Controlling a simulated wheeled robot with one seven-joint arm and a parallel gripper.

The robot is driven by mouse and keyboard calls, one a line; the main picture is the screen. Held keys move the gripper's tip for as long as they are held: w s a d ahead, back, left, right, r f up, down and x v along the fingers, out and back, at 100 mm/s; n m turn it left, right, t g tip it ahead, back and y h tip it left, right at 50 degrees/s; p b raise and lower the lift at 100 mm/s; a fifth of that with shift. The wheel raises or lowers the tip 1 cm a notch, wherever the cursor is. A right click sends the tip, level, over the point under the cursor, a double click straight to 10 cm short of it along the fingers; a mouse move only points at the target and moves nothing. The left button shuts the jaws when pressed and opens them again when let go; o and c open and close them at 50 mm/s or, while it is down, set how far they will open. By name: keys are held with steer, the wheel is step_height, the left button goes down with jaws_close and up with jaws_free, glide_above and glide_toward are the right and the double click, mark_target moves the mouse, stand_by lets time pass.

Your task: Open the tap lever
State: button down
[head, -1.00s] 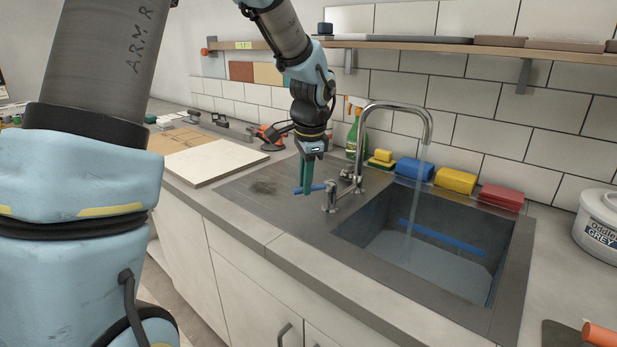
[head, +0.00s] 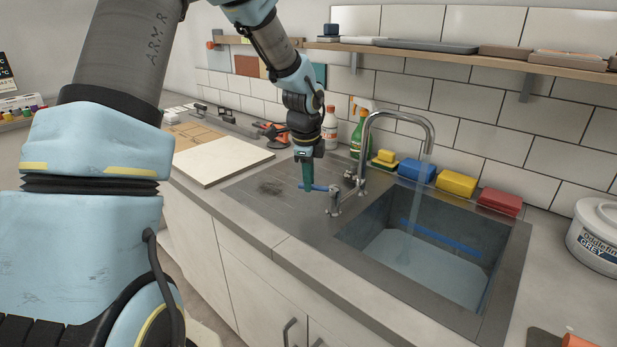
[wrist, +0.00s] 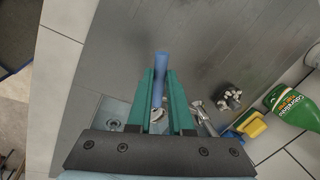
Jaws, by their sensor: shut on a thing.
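The tap lever (head: 320,188) is a blue bar pointing left from the tap's short chrome valve post (head: 334,201). My gripper (head: 307,186), with green fingers, is shut on the lever near its outer end. In the wrist view, the blue lever (wrist: 160,66) runs between the two green fingers of my gripper (wrist: 159,82). The chrome tap (head: 366,140) arches over the sink, and water (head: 417,190) runs from its spout. The part of the lever inside my fingers is hidden in the head view.
The sink (head: 480,295) holds water. Sponges, including a yellow one (head: 456,184), and a green spray bottle (head: 360,135) stand behind the tap. A pale board (head: 222,160) lies left of the draining area. A grey tub (head: 597,240) stands at the right.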

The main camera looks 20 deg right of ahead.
stand_by(0.3)
steer(key=c, duration=0.8)
jaws_free()
steer(key=r, duration=0.3)
steer(key=s+r+b, duration=0.1)
steer(key=r, duration=0.3)
steer(key=a+r+b, duration=0.1)
steer(key=r, duration=0.2)
steer(key=shift+s+r, duration=0.3)
steer(key=shift+s, duration=0.1)
steer(key=s+a+f+n, duration=0.2)
steer(key=s+a+n, duration=0.2)
steer(key=a+n, duration=0.3)
steer(key=s+a+f+n, duration=0.3)
steer(key=a+n, duration=0.5)
steer(key=a, duration=0.3)
steer(key=s+a+f+n+y, duration=0.1)
steer(key=s+a+f+n, duration=0.2)
steer(key=s+a+n, duration=0.2)
steer(key=shift+s+a+n, duration=0.15)
steer(key=shift+a+n, duration=0.7)
steer(key=shift+a, duration=0.15)
steer(key=shift+s+a+n, duration=0.1)
steer(key=shift+a+n, duration=0.75)
steer(key=shift+a, duration=0.15)
